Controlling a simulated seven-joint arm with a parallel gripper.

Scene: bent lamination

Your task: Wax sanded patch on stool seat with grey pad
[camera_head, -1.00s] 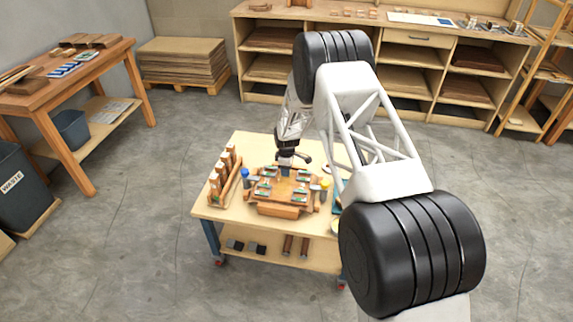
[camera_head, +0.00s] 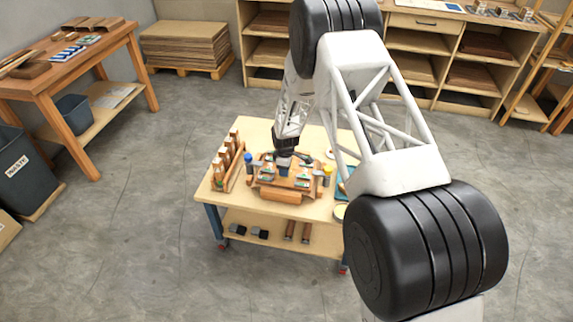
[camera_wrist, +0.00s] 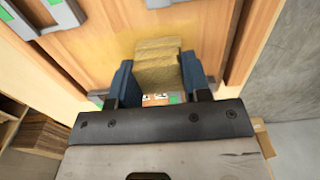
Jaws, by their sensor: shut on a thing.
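The stool seat is the wooden piece (camera_head: 281,195) on the cart, with several teal-marked clamp-like parts around it. In the wrist view a wooden surface (camera_wrist: 95,50) fills the area ahead of my gripper. My gripper (camera_head: 284,166) is over the middle of the seat. In the wrist view its two blue fingers (camera_wrist: 158,82) are shut on a block-like pad (camera_wrist: 158,50), which looks tan and fibrous here, not grey. An orange, white and green patch shows at its near end. Whether the pad touches the wood is unclear. I cannot make out the sanded patch.
Dark blocks (camera_head: 259,233) lie on the lower shelf. Floor around the cart is clear.

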